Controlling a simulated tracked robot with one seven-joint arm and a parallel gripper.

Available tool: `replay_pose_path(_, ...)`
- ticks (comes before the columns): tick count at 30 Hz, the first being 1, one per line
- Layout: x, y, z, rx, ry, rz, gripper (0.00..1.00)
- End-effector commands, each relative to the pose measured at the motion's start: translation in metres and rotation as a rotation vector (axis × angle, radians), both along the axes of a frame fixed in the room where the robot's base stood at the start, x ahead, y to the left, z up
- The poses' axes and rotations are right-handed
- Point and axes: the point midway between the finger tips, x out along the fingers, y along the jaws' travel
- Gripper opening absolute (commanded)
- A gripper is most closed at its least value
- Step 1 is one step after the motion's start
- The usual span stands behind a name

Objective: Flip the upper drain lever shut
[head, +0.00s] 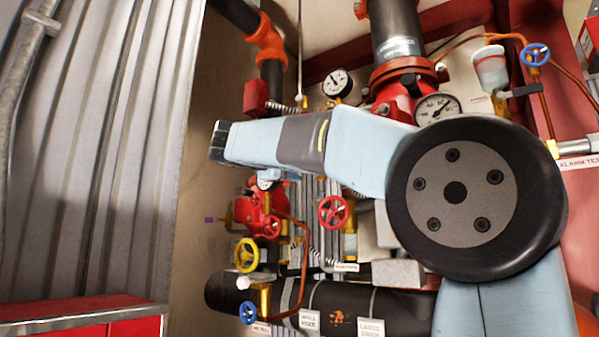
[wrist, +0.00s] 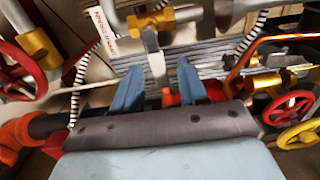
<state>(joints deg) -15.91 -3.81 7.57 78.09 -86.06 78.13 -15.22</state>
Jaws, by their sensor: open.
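In the wrist view, a pale grey flat lever (wrist: 153,52) hangs from a brass-yellow valve body (wrist: 150,19) at top centre; I take it for the upper drain lever. My gripper (wrist: 160,66) is open, with two blue fingers apart. The lever's lower end shows in the gap between the fingertips. Whether it is between the fingers or behind them, and whether they touch, I cannot tell. In the head view my gripper (head: 217,141) points left across the pipework. I cannot make out the lever there; my arm covers part of the valves.
Around are a red handwheel (head: 334,211), a yellow handwheel (head: 246,255), a blue handwheel (head: 248,312) and a pressure gauge (head: 337,83). An orange coupling (wrist: 14,135) is at lower left in the wrist view. Corrugated metal (head: 90,150) stands left.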

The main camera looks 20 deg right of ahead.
Motion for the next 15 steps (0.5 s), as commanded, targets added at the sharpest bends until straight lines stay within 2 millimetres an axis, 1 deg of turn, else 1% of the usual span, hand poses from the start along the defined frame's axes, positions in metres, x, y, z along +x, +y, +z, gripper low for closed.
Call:
replay_pose_path(1,-0.006,0.009,0.0,-0.001,-0.001,0.003,0.43)
replay_pose_path(3,-0.015,0.021,0.0,-0.001,-0.001,0.004,0.43)
replay_pose_path(9,-0.037,0.052,0.0,0.001,0.0,0.002,0.43)
replay_pose_path(15,-0.053,0.074,-0.001,0.001,-0.001,0.001,0.43)
